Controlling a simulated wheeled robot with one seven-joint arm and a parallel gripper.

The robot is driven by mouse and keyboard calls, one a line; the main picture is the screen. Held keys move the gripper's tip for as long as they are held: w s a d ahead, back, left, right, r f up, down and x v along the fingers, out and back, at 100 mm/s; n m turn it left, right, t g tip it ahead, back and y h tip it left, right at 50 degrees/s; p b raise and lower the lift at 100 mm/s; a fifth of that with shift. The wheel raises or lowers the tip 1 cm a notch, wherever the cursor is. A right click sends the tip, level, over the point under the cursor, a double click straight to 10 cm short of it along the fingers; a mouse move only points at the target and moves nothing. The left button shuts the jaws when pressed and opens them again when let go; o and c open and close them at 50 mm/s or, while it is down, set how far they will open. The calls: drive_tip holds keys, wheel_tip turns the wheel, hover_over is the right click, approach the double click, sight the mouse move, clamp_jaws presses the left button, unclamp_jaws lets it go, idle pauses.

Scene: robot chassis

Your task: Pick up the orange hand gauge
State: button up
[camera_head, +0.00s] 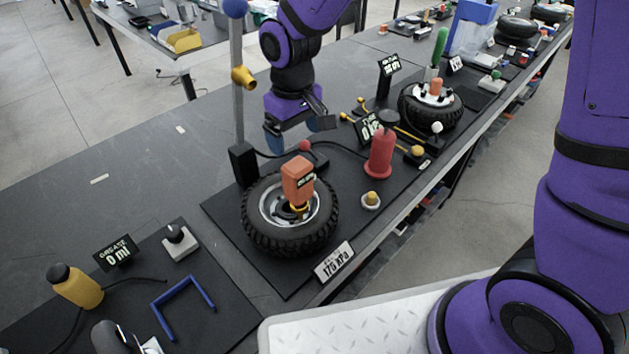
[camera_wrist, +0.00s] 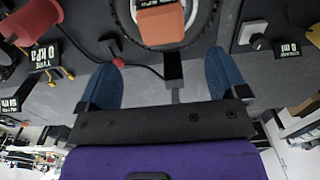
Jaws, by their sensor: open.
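The orange hand gauge (camera_head: 297,182) is a blocky orange piece with a small dark display on its side. It stands upright at the hub of the black tyre (camera_head: 262,240) with a white rim, at the front of the bench. In the wrist view the gauge (camera_wrist: 160,24) shows at the top centre, cut off by the frame edge. My gripper (camera_head: 296,138) is behind the wheel, apart from the gauge. Its two blue fingers are spread with nothing between them in the wrist view (camera_wrist: 163,78).
A grey post (camera_head: 238,90) with a blue ball and yellow knob stands left of my gripper. A red pump-like cylinder (camera_head: 382,155) stands right of the wheel. A second wheel (camera_head: 430,108) is farther back.

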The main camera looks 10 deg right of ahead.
sight(297, 165)
wheel_tip(297, 165, down, 6)
drive_tip(key=shift+r, duration=0.15)
drive_tip(key=shift+s+f, duration=0.15)
drive_tip(key=shift+f, duration=2.45)
drive_tip(key=c, duration=1.7)
